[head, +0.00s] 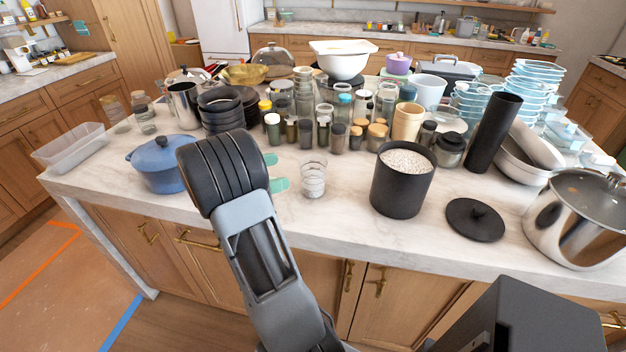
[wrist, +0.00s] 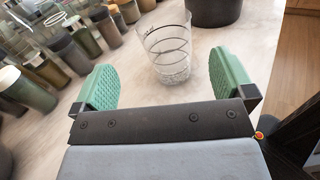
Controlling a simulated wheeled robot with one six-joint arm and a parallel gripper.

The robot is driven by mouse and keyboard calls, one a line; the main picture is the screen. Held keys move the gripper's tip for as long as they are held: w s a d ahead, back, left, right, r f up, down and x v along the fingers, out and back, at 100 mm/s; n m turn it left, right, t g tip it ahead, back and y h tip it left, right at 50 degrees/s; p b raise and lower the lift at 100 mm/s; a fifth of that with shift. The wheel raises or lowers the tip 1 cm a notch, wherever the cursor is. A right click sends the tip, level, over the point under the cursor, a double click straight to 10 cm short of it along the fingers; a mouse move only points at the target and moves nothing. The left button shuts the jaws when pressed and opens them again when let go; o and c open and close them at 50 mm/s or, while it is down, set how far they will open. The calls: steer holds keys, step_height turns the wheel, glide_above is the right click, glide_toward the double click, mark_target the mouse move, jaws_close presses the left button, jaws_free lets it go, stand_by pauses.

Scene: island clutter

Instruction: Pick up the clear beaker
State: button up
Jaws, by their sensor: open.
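The clear beaker (head: 312,177) stands upright on the marble island top, near its front edge, in the head view. It is see-through with dark rings around it. In the wrist view the beaker (wrist: 168,55) stands ahead of my gripper (wrist: 164,84), roughly between the lines of its two green fingers. The fingers are spread wide and neither touches the beaker. In the head view my gripper (head: 275,172) shows only its green fingertips, to the left of the beaker; my arm hides the rest.
A black canister (head: 402,182) with white contents stands right of the beaker, its black lid (head: 475,219) lying farther right. A blue pot (head: 158,165) stands left. Several jars (head: 339,137) crowd behind. Bare marble surrounds the beaker.

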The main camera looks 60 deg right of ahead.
mark_target(310, 164)
steer(key=p+x, duration=0.1)
steer(key=x, duration=0.9)
steer(key=shift+s+a, duration=0.15)
steer(key=c, duration=1.1)
